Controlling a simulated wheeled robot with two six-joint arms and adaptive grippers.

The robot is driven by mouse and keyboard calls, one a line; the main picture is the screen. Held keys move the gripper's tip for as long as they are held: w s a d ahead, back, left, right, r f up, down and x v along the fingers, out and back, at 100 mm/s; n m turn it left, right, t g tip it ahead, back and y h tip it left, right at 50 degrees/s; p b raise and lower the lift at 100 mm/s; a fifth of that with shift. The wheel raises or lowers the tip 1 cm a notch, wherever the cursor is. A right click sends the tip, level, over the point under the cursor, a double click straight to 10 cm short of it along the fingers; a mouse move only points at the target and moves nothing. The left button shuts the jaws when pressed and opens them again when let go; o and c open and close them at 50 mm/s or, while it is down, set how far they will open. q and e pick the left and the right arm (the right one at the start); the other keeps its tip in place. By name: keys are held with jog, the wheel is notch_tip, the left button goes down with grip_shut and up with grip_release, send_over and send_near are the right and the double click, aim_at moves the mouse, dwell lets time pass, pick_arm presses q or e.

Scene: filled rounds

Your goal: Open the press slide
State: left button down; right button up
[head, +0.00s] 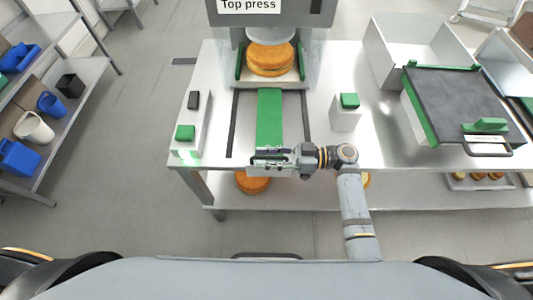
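The press (268,12), labelled "Top press", stands at the back of the steel table. Its slide has a pale plate (294,80) with green sides, under the press head. A filled round (270,59) sits on that plate. A green strip (269,112) runs from the plate toward the table's front edge, between two dark rails. My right gripper (268,157) is at the strip's front end, pointing left. It overlaps the strip's end in the picture; whether its fingers are closed on it is unclear. My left gripper is not in view.
A block with a green button (185,132) stands left of the rails, and another green-topped block (349,101) right. A dark-topped unit with a green handle (486,125) and an open bin (414,45) stand further right. Another round (252,183) is on the lower shelf.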

jog(key=shift+a, duration=0.1)
jog(key=shift+c, duration=0.2)
grip_shut()
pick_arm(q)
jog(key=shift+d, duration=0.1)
